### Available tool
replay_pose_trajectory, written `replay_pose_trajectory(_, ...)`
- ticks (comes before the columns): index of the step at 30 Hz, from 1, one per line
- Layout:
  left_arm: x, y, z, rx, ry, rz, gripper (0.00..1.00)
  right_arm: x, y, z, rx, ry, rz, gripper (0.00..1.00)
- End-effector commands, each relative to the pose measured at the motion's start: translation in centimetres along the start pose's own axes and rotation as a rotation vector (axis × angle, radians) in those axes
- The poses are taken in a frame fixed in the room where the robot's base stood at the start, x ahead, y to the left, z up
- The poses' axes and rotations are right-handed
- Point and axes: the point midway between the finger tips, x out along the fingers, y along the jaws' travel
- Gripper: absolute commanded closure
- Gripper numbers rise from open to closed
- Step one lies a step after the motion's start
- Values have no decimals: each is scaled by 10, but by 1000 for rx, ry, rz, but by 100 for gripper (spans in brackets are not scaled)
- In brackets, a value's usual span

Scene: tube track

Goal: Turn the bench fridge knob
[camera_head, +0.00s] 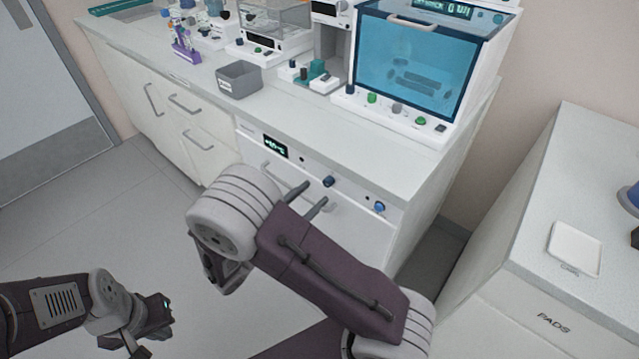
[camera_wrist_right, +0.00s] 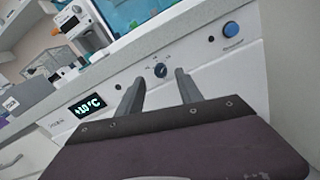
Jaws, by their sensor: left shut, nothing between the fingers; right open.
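The bench fridge (camera_head: 345,215) is a white front panel under the counter, with a lit display (camera_head: 276,146). Its dark blue knob (camera_head: 328,181) is on the panel right of the display. In the right wrist view the knob (camera_wrist_right: 160,70) shows in the gap between the fingertips. My right gripper (camera_head: 316,191) is open and empty, pointing at the knob, one finger on each side of it in the wrist view (camera_wrist_right: 159,76). I cannot tell whether the fingers reach around it or touch it. My left gripper (camera_head: 152,318) is shut and empty, low at the left, away from the fridge.
A blue button (camera_head: 379,207) is right of the knob. A fridge handle (camera_head: 283,183) runs below the panel, partly hidden by my right arm. A grey bin (camera_head: 239,80) and a blue-windowed device (camera_head: 415,65) stand on the counter. The floor at the left is clear.

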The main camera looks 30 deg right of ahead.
Motion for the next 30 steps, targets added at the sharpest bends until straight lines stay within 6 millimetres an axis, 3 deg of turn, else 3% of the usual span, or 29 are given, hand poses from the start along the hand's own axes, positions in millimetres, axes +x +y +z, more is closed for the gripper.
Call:
replay_pose_trajectory(3, 5, 0, 0, 0, 0, 0, 100, 24, -2, -1, 0, -1, -6, 57)
replay_pose_trajectory(7, 7, 0, 0, 0, 0, 0, 100, 41, -1, -1, 1, 0, -4, 57)
replay_pose_trajectory(17, 7, 0, 0, 0, 1, 0, 100, 47, 0, 0, 0, 2, -1, 57)
replay_pose_trajectory(21, 7, 0, 0, 0, 1, 0, 100, 47, 0, 0, 0, 2, -1, 96)
replay_pose_trajectory(22, 7, 0, 0, 0, 1, 0, 100, 47, 0, 0, 0, 2, -1, 100)
replay_pose_trajectory(30, 2, 0, 0, 0, 1, 0, 100, 47, 0, 2, -16, 2, -2, 100)
